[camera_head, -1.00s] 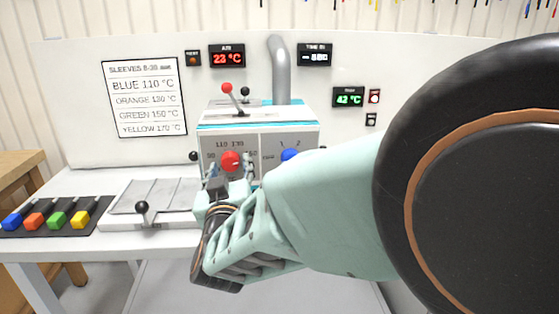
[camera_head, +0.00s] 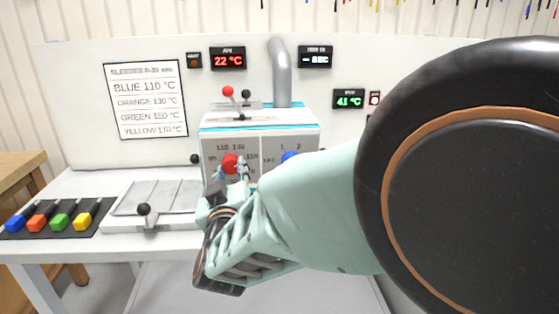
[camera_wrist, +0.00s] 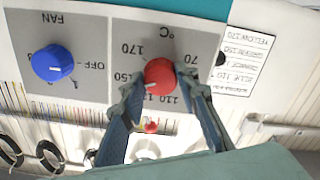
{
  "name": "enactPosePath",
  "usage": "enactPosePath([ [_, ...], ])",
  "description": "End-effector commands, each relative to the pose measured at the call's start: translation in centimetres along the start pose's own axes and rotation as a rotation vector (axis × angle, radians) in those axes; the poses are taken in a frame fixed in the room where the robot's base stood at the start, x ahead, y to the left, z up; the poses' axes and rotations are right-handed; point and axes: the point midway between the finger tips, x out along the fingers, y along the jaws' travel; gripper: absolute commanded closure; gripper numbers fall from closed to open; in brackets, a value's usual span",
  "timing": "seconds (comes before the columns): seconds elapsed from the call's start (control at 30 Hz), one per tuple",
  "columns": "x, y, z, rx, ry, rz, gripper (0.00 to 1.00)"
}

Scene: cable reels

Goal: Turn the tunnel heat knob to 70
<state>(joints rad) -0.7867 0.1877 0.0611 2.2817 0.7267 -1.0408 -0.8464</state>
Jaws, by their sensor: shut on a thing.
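The tunnel heat knob is the red knob (camera_head: 230,163) on the left half of the grey front panel (camera_head: 272,146). The wrist view shows the knob (camera_wrist: 160,77) inverted, with 70, 110, 130, 150 and 170 °C marks around it. A pale pointer line on it appears to face the 130–150 side; its exact setting is hard to read. My gripper (camera_head: 231,170) is in front of the panel, its fingers on either side of the knob. In the wrist view my gripper (camera_wrist: 164,88) is shut on the knob, partly covering the 150 and 110 marks.
A blue fan knob (camera_wrist: 53,63) sits beside the red one. Levers with a red ball (camera_head: 228,91) and a black ball (camera_head: 245,94) stand on top of the machine. A metal tray (camera_head: 155,197) is at front left. Displays (camera_head: 228,58) and a temperature chart (camera_head: 146,100) are behind.

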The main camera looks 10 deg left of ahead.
Motion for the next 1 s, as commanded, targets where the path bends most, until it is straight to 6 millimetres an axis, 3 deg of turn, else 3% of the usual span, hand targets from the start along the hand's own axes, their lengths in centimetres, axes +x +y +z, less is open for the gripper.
enactPosePath([
  [1.0, 0.03, 0.27, -0.44, -0.951, 0.0, 0.0, 0.95],
])
